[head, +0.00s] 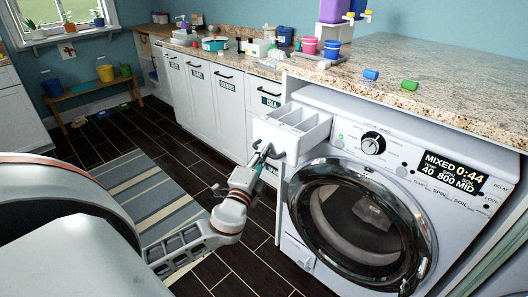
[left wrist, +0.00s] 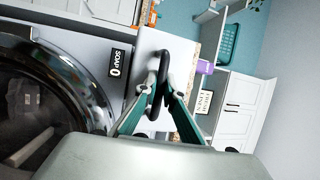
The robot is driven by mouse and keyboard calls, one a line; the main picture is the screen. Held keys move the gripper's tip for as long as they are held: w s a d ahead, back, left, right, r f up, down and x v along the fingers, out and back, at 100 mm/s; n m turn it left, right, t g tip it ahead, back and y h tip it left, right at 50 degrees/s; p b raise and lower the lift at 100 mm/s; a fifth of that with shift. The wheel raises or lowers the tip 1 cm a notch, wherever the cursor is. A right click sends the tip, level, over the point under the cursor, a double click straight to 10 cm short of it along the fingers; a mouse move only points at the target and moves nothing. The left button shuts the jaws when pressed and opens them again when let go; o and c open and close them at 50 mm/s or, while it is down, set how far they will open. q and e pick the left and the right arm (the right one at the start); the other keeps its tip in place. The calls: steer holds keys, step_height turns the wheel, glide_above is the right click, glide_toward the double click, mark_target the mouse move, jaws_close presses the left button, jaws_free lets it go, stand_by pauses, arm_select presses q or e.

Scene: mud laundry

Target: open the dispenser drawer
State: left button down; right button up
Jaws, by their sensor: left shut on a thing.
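The dispenser drawer (head: 290,133) is white with open compartments inside. It stands pulled out from the upper left of the white washing machine (head: 318,103). Its dark looped handle (head: 278,154) is on the drawer front, and the handle (left wrist: 166,68) also shows in the left wrist view. My left gripper (head: 268,150) comes from the lower left and is shut on this handle. In the left wrist view the teal fingers of my left gripper (left wrist: 159,92) close around the handle from both sides. My right gripper is in neither view.
The washer's round glass door (head: 362,222) is shut, below the drawer. White cabinets (head: 228,105) stand left of the drawer.

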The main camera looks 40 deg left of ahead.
arm_select(q)
steer(key=c, duration=2.4)
jaws_free()
steer(key=v, duration=1.2)
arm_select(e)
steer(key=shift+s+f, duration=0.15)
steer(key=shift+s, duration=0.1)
arm_select(q)
steer(key=shift+d+f, duration=0.1)
